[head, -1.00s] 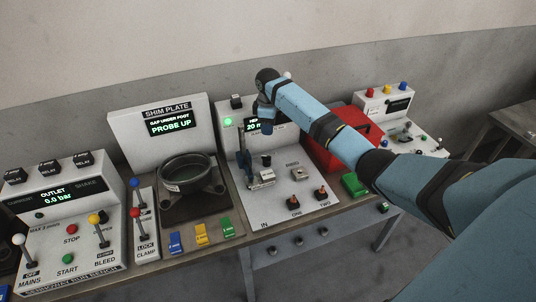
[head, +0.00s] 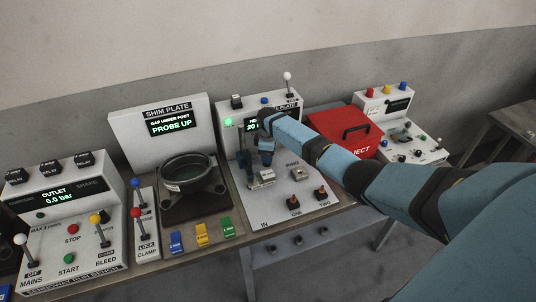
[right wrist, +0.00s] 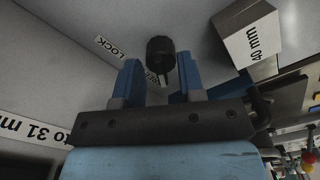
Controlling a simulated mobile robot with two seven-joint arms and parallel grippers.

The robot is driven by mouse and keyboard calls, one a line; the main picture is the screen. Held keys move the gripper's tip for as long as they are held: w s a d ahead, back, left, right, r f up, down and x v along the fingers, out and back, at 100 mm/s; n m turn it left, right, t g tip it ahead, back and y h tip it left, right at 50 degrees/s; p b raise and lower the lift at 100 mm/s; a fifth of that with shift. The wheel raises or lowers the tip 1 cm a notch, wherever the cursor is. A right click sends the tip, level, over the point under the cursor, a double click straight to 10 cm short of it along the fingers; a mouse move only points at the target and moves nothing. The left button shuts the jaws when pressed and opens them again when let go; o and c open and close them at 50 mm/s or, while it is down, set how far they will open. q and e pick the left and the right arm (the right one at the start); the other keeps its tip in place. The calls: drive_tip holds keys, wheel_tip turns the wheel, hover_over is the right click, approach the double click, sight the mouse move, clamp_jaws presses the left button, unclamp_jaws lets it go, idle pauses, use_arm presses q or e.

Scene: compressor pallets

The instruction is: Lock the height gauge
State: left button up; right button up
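The height gauge (head: 236,163) is the light panel in the middle of the bench, with a green lamp and a screen partly covered by my arm. My right gripper (head: 266,158) points down in front of it. In the right wrist view the two blue fingers of the right gripper (right wrist: 159,72) are apart. A black round knob (right wrist: 160,50) shows between and just beyond the fingertips; I cannot tell whether they touch it. A LOCK label (right wrist: 112,47) is to its left, and another label behind it is partly hidden. My left gripper is out of view.
A block marked 40 mm (right wrist: 255,38) is close to the right finger. A lever with a white ball (head: 288,77) stands on the gauge's top right. The red box (head: 347,128) is behind my forearm. The shim plate station (head: 160,145) stands to the left.

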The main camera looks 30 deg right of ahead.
clamp_jaws()
